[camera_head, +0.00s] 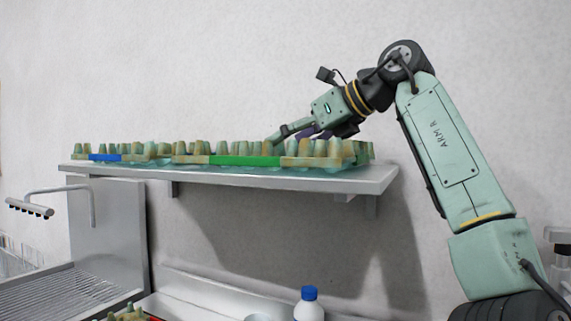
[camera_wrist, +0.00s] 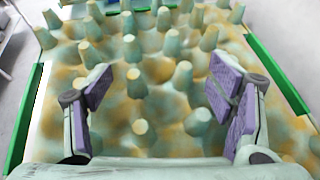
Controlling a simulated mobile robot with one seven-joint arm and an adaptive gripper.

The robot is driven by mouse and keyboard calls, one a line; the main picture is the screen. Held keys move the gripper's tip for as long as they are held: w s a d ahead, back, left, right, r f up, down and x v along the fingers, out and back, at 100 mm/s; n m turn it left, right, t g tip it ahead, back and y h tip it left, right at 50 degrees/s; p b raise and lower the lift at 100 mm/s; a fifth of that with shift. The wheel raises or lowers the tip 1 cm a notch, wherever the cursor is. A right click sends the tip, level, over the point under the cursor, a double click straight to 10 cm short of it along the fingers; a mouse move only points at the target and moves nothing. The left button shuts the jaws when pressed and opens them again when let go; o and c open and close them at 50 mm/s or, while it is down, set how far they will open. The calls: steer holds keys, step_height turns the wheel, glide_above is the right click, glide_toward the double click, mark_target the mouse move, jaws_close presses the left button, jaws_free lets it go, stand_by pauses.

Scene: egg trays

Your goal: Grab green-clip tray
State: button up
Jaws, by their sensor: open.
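The green-clip tray (camera_head: 309,161) is a tan and teal egg tray with several upright cones. It lies at the right end of the wall shelf, and its green clip (camera_head: 245,161) faces the front. In the wrist view, green clips (camera_wrist: 276,73) run along the tray's left and right sides. My gripper (camera_head: 275,139) reaches in low over the tray from the right. In the wrist view my gripper (camera_wrist: 160,97) is open, its purple-padded fingers apart above the tray with cones between them. I cannot tell whether the fingers touch the tray.
A tray with blue clips (camera_head: 105,157) sits left on the same shelf (camera_head: 240,177). Below are a blue-capped bottle (camera_head: 309,304), a sink unit with a tap (camera_head: 60,191), and another tray (camera_head: 128,314) at the bottom edge. The wall stands close behind the shelf.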

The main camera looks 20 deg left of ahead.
steer(key=shift+x, duration=0.95)
steer(key=shift+d, duration=0.1)
steer(key=c, duration=1.3)
